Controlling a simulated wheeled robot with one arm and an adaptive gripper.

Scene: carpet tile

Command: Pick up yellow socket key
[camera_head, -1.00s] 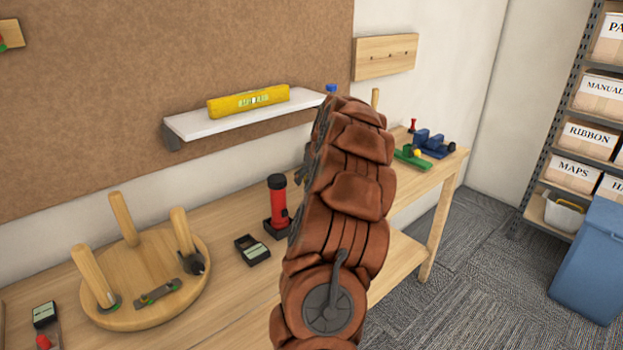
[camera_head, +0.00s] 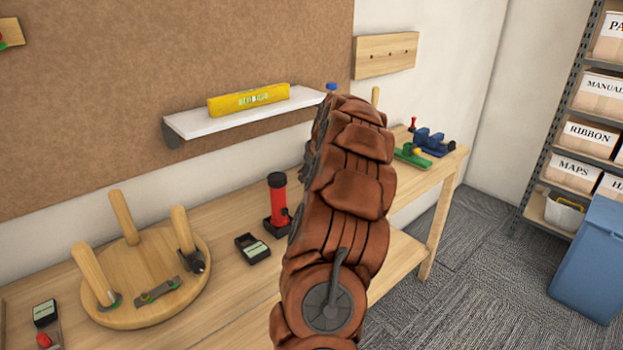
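I cannot make out a yellow socket key for certain. A long yellow case-like object (camera_head: 249,100) with pale lettering on its front lies on the white wall shelf (camera_head: 190,124). A small yellow spot (camera_head: 417,152) shows on a green tool on the bench, too small to identify. My gripper is not in view.
On the wooden bench (camera_head: 225,305) are an upturned three-legged stool (camera_head: 150,265), a red-and-black torch-like tool (camera_head: 278,200), a black device (camera_head: 252,248) and a blue vise-like tool (camera_head: 432,142). A blue bin (camera_head: 592,262) and shelving with labelled boxes (camera_head: 588,137) stand right. Carpet between is clear.

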